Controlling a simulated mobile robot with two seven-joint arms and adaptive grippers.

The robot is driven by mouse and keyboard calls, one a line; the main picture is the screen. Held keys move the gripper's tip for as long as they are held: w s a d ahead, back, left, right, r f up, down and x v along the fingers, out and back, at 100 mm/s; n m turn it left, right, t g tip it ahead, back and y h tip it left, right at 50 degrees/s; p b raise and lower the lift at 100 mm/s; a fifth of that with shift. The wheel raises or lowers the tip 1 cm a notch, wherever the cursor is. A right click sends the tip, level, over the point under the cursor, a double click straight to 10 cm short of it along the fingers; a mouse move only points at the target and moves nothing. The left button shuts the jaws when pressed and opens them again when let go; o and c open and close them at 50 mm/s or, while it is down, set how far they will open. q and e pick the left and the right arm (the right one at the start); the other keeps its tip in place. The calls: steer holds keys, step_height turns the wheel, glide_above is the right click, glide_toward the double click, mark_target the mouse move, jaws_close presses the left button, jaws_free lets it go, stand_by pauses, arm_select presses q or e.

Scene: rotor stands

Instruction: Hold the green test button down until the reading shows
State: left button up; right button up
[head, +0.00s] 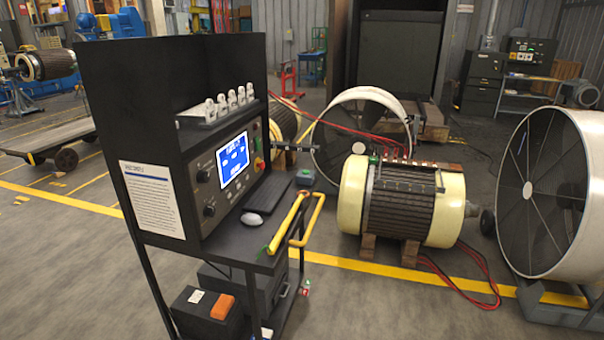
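A black test console (172,110) on a wheeled stand fills the left-centre of the head view. Its blue screen (233,158) is lit with white text too small to read. Small knobs and buttons sit around the screen, including a red button (260,164) at its right. I cannot tell for sure which small control is the green test button. A yellow bar with a green tip (263,250) lies at the shelf's right edge. A wound rotor (400,208) with cream end rings rests on wooden blocks to the right. Neither of my grippers is in view.
Large round fan housings (552,190) stand at the right. Red cables (480,290) run over the floor near a yellow line. Open floor lies at lower left.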

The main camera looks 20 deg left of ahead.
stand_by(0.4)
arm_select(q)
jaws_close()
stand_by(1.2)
